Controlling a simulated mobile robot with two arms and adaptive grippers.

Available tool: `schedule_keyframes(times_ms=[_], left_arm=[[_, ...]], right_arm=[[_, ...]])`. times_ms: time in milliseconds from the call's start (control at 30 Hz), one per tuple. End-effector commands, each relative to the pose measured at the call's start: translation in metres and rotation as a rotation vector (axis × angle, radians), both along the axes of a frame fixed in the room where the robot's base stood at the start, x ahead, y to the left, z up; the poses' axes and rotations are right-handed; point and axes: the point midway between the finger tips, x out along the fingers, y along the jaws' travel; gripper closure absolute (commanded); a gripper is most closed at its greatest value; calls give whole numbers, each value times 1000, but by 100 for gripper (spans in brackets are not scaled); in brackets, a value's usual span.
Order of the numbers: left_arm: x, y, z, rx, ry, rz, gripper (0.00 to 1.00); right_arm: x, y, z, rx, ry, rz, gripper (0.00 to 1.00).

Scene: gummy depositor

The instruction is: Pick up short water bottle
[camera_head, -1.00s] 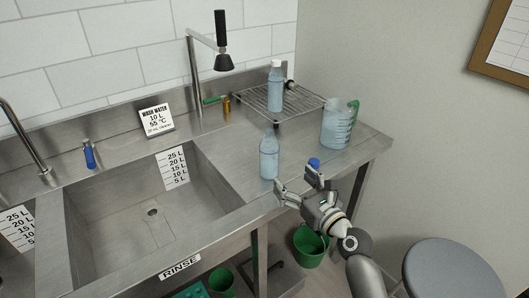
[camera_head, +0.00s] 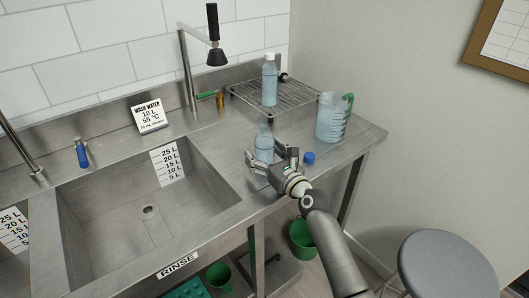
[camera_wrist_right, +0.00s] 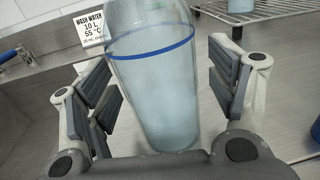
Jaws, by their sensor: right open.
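A short clear bottle of pale blue water (camera_head: 264,142) stands upright, without a visible cap, on the steel counter right of the sink. My right gripper (camera_head: 270,160) is open around its lower part in the head view. In the right wrist view the bottle (camera_wrist_right: 158,85), with a blue ring, stands between the open fingers of the gripper (camera_wrist_right: 165,95); a gap shows at the right finger. A taller capped bottle (camera_head: 269,82) stands on the wire rack. A blue cap (camera_head: 309,158) lies on the counter right of my gripper. My left gripper is not in view.
A measuring jug with a green handle (camera_head: 330,118) stands on the counter to the right. The wire rack (camera_head: 300,100) is behind. The sink basin (camera_head: 120,225) opens to the left, and a grey stool (camera_head: 445,265) stands at lower right.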

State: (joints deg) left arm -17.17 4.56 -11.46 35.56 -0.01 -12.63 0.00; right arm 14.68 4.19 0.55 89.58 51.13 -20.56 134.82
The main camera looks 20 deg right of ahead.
Motion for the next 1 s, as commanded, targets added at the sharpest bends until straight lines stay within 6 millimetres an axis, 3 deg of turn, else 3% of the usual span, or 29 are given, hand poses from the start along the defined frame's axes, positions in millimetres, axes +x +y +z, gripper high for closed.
schedule_keyframes(times_ms=[233,667,1000], left_arm=[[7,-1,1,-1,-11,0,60],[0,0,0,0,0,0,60],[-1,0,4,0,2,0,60]], right_arm=[[1,0,0,-1,0,-1,22],[1,0,1,-1,-1,-1,75],[1,0,4,-1,-1,-1,75]])
